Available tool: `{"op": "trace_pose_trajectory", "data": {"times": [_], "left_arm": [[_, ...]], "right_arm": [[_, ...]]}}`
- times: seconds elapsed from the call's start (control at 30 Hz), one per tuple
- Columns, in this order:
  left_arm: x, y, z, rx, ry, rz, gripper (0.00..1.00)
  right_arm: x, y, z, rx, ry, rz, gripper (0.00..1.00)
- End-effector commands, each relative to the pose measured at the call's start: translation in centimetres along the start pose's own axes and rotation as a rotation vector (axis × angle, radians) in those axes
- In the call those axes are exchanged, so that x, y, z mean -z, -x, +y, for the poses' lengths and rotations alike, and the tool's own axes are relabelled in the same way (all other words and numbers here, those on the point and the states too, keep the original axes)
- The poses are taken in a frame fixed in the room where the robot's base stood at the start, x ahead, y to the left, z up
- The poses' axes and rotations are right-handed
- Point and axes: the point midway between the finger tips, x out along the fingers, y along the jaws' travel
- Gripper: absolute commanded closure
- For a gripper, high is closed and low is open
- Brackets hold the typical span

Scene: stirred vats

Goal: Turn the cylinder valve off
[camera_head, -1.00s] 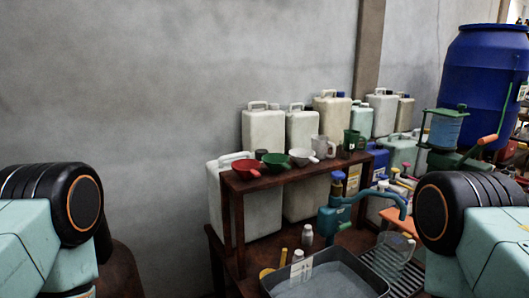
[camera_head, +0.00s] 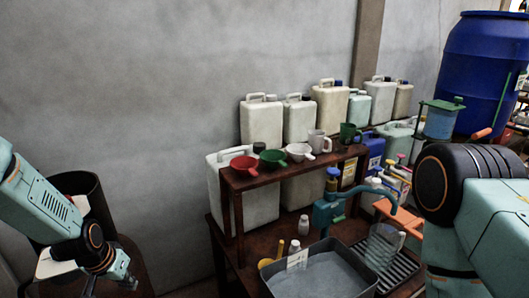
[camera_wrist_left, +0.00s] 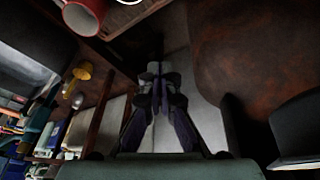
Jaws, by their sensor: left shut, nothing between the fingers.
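No cylinder valve can be made out in either view. My left gripper (camera_head: 128,282) is at the lower left of the head view, angled down to the right beside a dark brown surface. Its fingers are shut and empty. In the left wrist view the closed fingers (camera_wrist_left: 153,70) point to the upper middle, over a pale grey gap between brown surfaces, touching nothing that I can see. My right arm shows at the right of the head view, but its gripper is out of frame.
To the right are a wooden bench shelf (camera_head: 290,172) with red, green and white scoops, several white jugs, a grey basin (camera_head: 320,272), a teal hand pump (camera_head: 328,212) and a blue drum (camera_head: 485,75). A grey wall is behind.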

Motion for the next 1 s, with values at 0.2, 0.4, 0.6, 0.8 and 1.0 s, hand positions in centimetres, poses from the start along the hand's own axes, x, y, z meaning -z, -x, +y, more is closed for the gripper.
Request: {"op": "trace_pose_trajectory", "data": {"times": [0.2,0.4,0.6,0.8,1.0], "left_arm": [[6.3,4.0,-4.8,0.012,-0.009,0.063,1.00],[10.6,8.4,-9.3,0.027,-0.014,0.107,1.00],[13.6,13.5,-14.0,0.043,-0.013,0.147,1.00],[15.0,17.9,-18.0,0.055,-0.006,0.175,1.00],[15.3,20.3,-20.0,0.061,-0.002,0.186,1.00]], "right_arm": [[0.0,0.0,0.0,0.000,0.000,0.000,0.42],[0.0,0.0,0.0,0.000,0.000,0.000,0.42],[0.0,0.0,0.0,0.000,0.000,0.000,0.42],[0.0,0.0,0.0,0.000,0.000,0.000,0.42],[0.0,0.0,0.0,0.000,0.000,0.000,0.42]]}}
